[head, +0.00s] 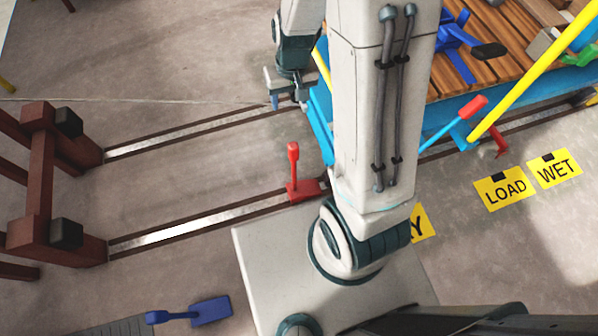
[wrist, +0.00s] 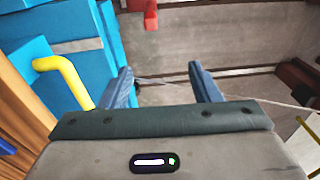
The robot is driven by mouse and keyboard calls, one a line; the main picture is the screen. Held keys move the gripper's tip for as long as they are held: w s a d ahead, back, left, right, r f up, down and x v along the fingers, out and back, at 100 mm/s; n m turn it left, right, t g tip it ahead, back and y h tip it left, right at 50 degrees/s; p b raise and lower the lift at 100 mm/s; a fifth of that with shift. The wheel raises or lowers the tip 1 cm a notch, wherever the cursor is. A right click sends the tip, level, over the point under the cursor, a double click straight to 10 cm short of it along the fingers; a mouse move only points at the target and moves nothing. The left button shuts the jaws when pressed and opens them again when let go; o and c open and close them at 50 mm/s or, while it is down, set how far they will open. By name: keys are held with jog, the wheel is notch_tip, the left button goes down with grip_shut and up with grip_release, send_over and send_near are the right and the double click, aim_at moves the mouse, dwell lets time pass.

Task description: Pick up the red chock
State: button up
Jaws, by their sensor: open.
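The red chock (head: 306,189) sits on the near floor rail beside the blue cart, its handle (head: 293,157) standing up. My arm's pale link passes just to its right in the head view. A red piece, probably this chock, shows cut off at the top edge of the wrist view (wrist: 151,16). My gripper (head: 284,100) is near the far rail, beyond the chock and apart from it.
The blue cart (wrist: 72,65) with a wooden deck stands close beside my gripper; a yellow bar (wrist: 65,75) sticks out from it. A dark red buffer frame (head: 40,180) stands left. A blue paddle-shaped piece (head: 208,312) lies in front. Floor between the rails is clear.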

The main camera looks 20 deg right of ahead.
aim_at(293, 145)
jog(key=shift+g+h, duration=0.3)
jog(key=shift+g, duration=0.1)
jog(key=f+b, duration=0.2)
jog(key=f, duration=0.5)
jog(key=w+f+b, duration=0.1)
jog(key=f+b, duration=0.1)
jog(key=f, duration=0.6)
jog(key=d+f+b, duration=0.1)
jog(key=f+b, duration=0.1)
jog(key=f, duration=0.6)
jog(key=shift+w+b, duration=0.25)
jog(key=shift+b, duration=0.1)
notch_tip(293, 145, down, 6)
jog(key=shift+r+b, duration=0.1)
jog(key=shift+b, duration=1.05)
grip_shut()
jog(key=shift+r, duration=0.1)
